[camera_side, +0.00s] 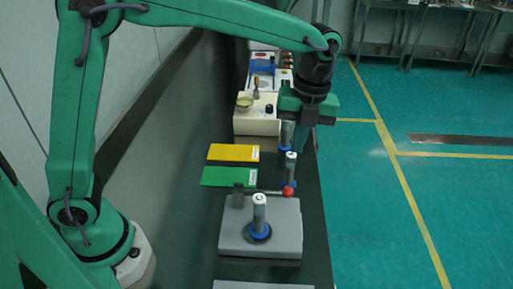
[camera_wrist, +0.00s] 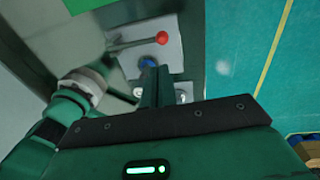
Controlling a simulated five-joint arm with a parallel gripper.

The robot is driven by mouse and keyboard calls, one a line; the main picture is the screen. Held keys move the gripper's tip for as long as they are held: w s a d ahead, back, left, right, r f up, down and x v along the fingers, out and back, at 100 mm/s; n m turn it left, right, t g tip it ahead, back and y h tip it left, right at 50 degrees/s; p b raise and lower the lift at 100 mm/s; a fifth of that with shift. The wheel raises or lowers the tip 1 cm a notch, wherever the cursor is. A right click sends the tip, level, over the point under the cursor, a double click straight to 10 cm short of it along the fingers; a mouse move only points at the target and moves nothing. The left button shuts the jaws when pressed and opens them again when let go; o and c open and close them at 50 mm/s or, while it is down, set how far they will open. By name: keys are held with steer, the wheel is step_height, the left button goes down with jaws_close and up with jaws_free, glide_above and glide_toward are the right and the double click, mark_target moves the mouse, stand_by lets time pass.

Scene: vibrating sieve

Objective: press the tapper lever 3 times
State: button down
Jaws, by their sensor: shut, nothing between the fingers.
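The tapper lever (camera_side: 264,191) is a thin grey rod with a red ball knob (camera_side: 288,191) at its right end, fixed to a dark bracket (camera_side: 238,195) on a grey sieve base (camera_side: 230,240). The lever (camera_wrist: 130,42) and its red knob (camera_wrist: 162,37) also show at the top of the wrist view. My gripper (camera_side: 302,146) is shut and empty, pointing down, above and beyond the knob in the side view. In the wrist view the shut fingers (camera_wrist: 151,85) end below the knob, apart from it.
A white-topped post with a blue collar (camera_side: 259,215) stands on the base; similar posts (camera_side: 290,165) stand behind. A green plate (camera_side: 225,176) and a yellow plate (camera_side: 230,153) lie left of them. Cream equipment (camera_side: 252,125) sits farther back. The bench's right edge is close.

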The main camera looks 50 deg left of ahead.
steer(key=shift+r, duration=1.1)
stand_by(2.1)
steer(key=s+a+r+n+t+h, duration=0.1)
steer(key=s+a+r+n+t, duration=0.25)
steer(key=s+a+n, duration=0.75)
steer(key=s+a+f+n+t, duration=0.2)
steer(key=s+a+n, duration=0.4)
steer(key=n, duration=1)
steer(key=shift+s+t, duration=0.55)
steer(key=shift+t, duration=0.1)
